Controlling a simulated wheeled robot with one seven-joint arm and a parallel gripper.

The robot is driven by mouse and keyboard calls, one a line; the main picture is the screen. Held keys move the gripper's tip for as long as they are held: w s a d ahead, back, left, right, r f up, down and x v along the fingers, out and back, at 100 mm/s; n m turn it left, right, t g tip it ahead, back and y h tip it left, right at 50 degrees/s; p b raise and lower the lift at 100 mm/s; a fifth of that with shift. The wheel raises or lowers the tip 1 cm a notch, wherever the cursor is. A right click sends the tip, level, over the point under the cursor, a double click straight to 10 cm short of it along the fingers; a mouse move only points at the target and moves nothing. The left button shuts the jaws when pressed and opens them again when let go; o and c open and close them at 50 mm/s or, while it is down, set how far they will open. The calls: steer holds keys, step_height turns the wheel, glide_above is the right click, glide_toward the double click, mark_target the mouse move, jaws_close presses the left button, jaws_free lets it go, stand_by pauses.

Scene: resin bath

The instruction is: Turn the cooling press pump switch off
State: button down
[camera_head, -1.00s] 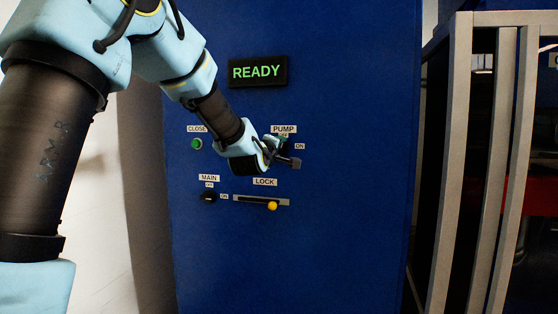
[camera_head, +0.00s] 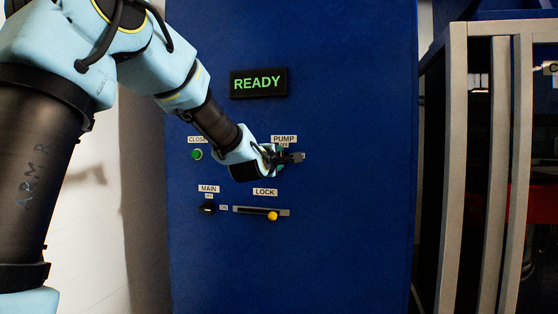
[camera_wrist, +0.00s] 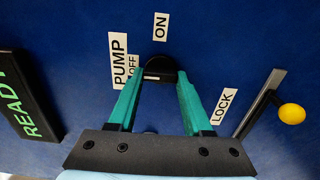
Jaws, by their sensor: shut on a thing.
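The pump switch is a black knob (camera_wrist: 161,70) under the PUMP label (camera_wrist: 118,61) on a blue panel. In the wrist view, my gripper (camera_wrist: 161,75) has its two green fingers on either side of the knob and is shut on it. A small OFF label (camera_wrist: 133,65) is left of the knob and an ON label (camera_wrist: 161,27) is above it. A pale mark shows on the knob's left part; its exact setting is hard to tell. In the head view my gripper (camera_head: 284,156) covers the knob, just below the PUMP label.
A lit READY display (camera_head: 258,83) is above. A green CLOSE button (camera_head: 197,154) is to the left. A black MAIN switch (camera_head: 207,208) and a LOCK slider with a yellow knob (camera_head: 272,216) are below. A metal frame (camera_head: 453,170) stands at the right.

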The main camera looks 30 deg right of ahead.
steer(key=shift+c, duration=1.6)
jaws_free()
steer(key=b+v, duration=0.1)
steer(key=v, duration=1)
steer(key=shift+w, duration=0.1)
